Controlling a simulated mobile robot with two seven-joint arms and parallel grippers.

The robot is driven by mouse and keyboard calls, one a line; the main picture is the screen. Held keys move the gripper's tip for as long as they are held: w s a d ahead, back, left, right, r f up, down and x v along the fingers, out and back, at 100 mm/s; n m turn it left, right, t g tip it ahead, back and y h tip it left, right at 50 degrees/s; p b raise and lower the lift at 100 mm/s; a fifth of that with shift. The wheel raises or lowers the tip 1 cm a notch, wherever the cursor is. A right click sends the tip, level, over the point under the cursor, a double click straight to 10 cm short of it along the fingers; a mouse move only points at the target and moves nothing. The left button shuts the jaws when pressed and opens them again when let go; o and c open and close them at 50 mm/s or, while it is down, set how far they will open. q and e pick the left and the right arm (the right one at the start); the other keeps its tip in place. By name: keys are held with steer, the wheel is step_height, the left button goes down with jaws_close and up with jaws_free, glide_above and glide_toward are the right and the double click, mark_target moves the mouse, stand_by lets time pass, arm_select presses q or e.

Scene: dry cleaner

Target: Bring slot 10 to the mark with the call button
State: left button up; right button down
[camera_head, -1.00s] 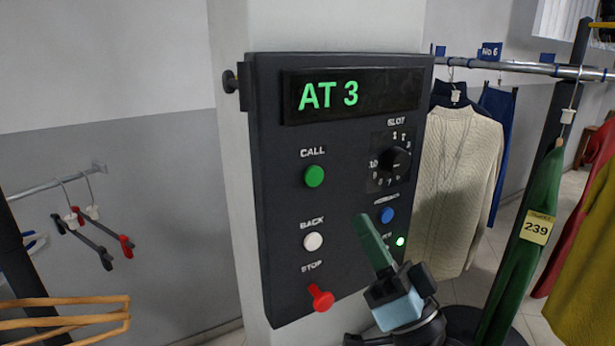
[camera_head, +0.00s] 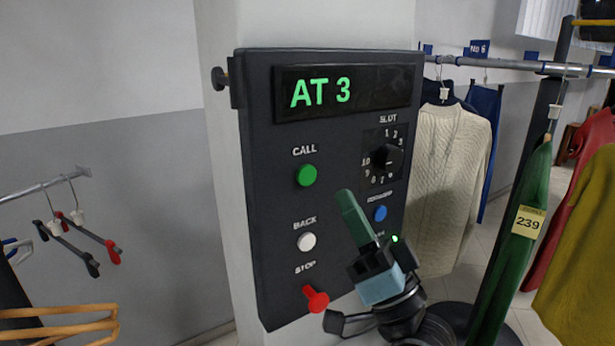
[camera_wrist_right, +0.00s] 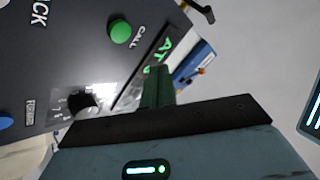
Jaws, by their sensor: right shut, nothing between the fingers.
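A dark control panel (camera_head: 262,200) hangs on a white pillar. Its display (camera_head: 345,92) reads "AT 3" in green. The green CALL button (camera_head: 306,176) is at the left, above the white BACK button (camera_head: 307,241) and the red STOP button (camera_head: 316,298). The black SLOT dial (camera_head: 387,158) is at the upper right; its pointer setting is too small to tell. The blue button (camera_head: 380,213) sits below it. My right gripper (camera_head: 346,197) is shut and empty, apart from the panel or nearly so, between the white and blue buttons. The CALL button also shows in the right wrist view (camera_wrist_right: 121,31). My left gripper is not in view.
A rail (camera_head: 510,65) with a cream sweater (camera_head: 445,180), a green garment (camera_head: 515,240) tagged 239, and red and olive clothes stands at the right. Empty hangers (camera_head: 75,235) hang at the left. Wooden hangers (camera_head: 60,325) are at the lower left.

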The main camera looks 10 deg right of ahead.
mark_target(307, 168)
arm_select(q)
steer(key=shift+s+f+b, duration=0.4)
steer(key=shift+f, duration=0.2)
arm_select(e)
steer(key=shift+w+a, duration=0.35)
steer(key=shift+w, duration=0.6)
steer(key=shift+w+a, duration=0.35)
steer(key=shift+w, duration=0.55)
steer(key=shift+w+a, duration=0.35)
steer(key=shift+w, duration=0.6)
steer(key=shift+w, duration=0.25)
steer(key=shift+w+a, duration=0.1)
steer(key=shift+w, duration=0.05)
steer(key=shift+w+a, duration=0.15)
steer(key=shift+w, duration=0.25)
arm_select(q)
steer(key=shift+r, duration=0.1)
arm_select(e)
steer(key=shift+s, duration=0.1)
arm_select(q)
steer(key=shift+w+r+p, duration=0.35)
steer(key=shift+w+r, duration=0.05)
arm_select(e)
steer(key=shift+s+d, duration=0.3)
steer(key=shift+s, duration=0.4)
